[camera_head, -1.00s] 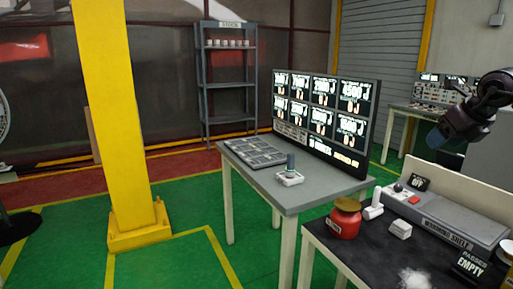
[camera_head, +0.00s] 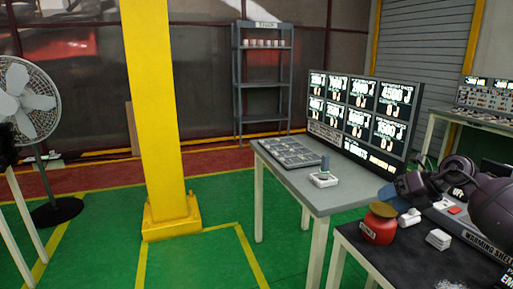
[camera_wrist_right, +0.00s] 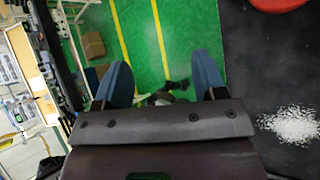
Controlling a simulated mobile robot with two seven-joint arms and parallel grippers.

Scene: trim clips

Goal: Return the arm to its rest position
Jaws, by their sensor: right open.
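My right arm reaches in from the right edge in the head view. Its gripper (camera_head: 392,192), with blue fingers, is above the dark bench, close to the red pot (camera_head: 378,229) in the picture. In the right wrist view the two blue fingers (camera_wrist_right: 161,78) stand wide apart with nothing between them. Green floor and the bench edge show beyond them. I cannot make out my left gripper.
The dark bench (camera_head: 400,258) holds a white block (camera_head: 438,239) and a grey warming shelf (camera_head: 480,243). White grains (camera_wrist_right: 292,125) lie on it. A grey table (camera_head: 345,193) carries a display board (camera_head: 362,112). A yellow column (camera_head: 155,110) and a fan (camera_head: 30,100) stand left.

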